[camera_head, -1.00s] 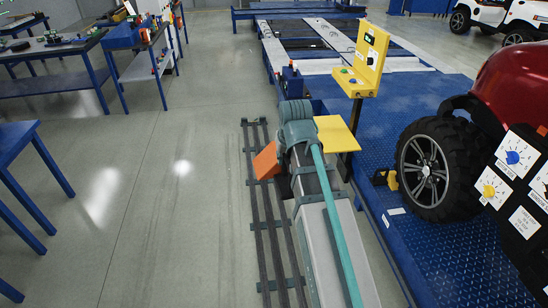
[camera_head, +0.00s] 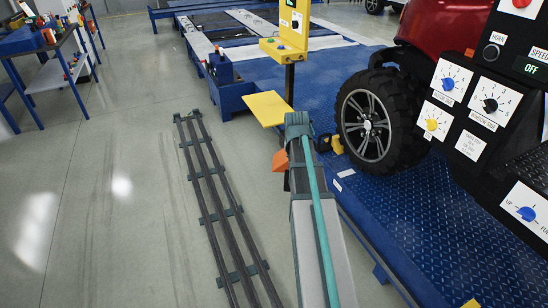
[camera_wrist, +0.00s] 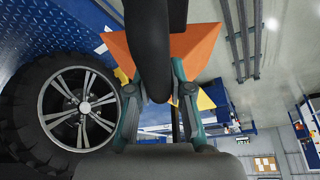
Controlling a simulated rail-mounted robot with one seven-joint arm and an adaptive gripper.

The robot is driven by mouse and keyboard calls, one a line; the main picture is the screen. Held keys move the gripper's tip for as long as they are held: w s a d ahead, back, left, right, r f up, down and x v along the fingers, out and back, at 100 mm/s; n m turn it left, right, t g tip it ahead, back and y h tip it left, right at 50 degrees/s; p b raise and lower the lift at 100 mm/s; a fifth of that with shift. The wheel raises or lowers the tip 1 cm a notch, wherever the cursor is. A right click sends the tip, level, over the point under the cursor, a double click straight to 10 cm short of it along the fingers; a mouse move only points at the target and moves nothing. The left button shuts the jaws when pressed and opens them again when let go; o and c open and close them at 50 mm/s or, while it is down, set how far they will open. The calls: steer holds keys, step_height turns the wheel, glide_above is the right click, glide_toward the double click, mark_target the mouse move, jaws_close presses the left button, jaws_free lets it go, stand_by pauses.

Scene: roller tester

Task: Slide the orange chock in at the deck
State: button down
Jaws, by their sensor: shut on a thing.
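The orange chock (camera_head: 279,160) shows partly in the head view, mostly hidden behind my arm. In the wrist view the orange chock (camera_wrist: 195,46) sits at my gripper (camera_wrist: 158,80), which is shut on it; a black bar stands across its middle. The chock is off the floor, left of the blue deck (camera_head: 440,225). The car's black tyre with a silver rim (camera_head: 366,124) stands on the deck, right of my arm; the same wheel (camera_wrist: 75,105) is large at the left of the wrist view. A small yellow block (camera_head: 337,144) stands on the deck against the tyre's left side.
A yellow control box on a post (camera_head: 286,42) and a yellow plate (camera_head: 267,108) stand just beyond my arm. Dark floor rails (camera_head: 212,190) run at left. A black control panel (camera_head: 490,110) fills the right. Open floor lies left of the rails.

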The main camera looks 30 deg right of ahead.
steer(key=s+d+f+m+g+h+b, duration=0.1)
steer(key=s+d+f+m+g+b, duration=0.2)
steer(key=d+f+m+b, duration=0.8)
steer(key=shift+s+d+f+m+g+h+b, duration=0.35)
steer(key=shift+d+f+m+g, duration=0.45)
steer(key=shift+d+f, duration=7.5)
steer(key=s+d+f, duration=0.1)
steer(key=d+f, duration=0.1)
steer(key=d, duration=0.8)
steer(key=s+d+f+b, duration=0.1)
steer(key=d+f, duration=0.1)
steer(key=d, duration=0.9)
steer(key=shift+d+f, duration=0.15)
steer(key=shift+f, duration=0.05)
steer(key=shift+s, duration=0.1)
steer(key=shift+f+b, duration=0.2)
steer(key=shift+b, duration=0.1)
steer(key=c, duration=1)
jaws_free()
